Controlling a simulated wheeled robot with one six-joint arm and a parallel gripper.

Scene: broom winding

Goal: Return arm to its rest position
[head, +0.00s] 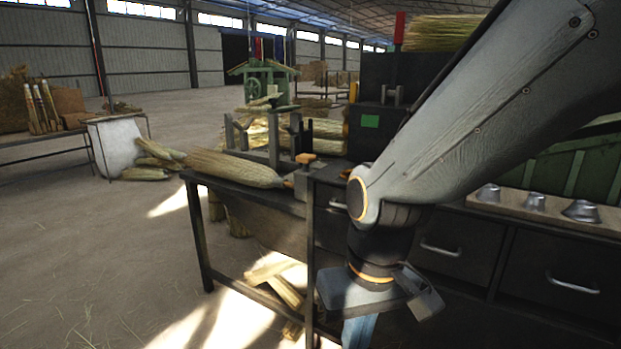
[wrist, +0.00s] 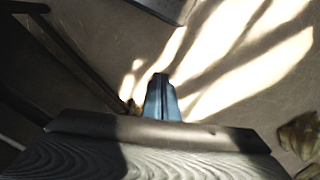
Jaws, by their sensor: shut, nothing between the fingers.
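My arm reaches in from the upper right of the head view and bends down in front of the workbench (head: 255,200). My gripper (head: 358,335) points down at the bottom of the head view, with its tips cut off by the frame edge. In the wrist view my gripper (wrist: 162,85) is shut, its blue fingers together with nothing between them. Below it is the sunlit concrete floor (wrist: 215,75). A broom head of straw (head: 235,168) lies on the bench top, left of my arm and apart from it.
Metal cups (head: 533,201) stand on a board at the right, above drawers (head: 455,250). Straw bundles (head: 280,285) lie under the bench. A green machine (head: 265,85) and a side table (head: 45,140) stand farther back. The floor at left is open.

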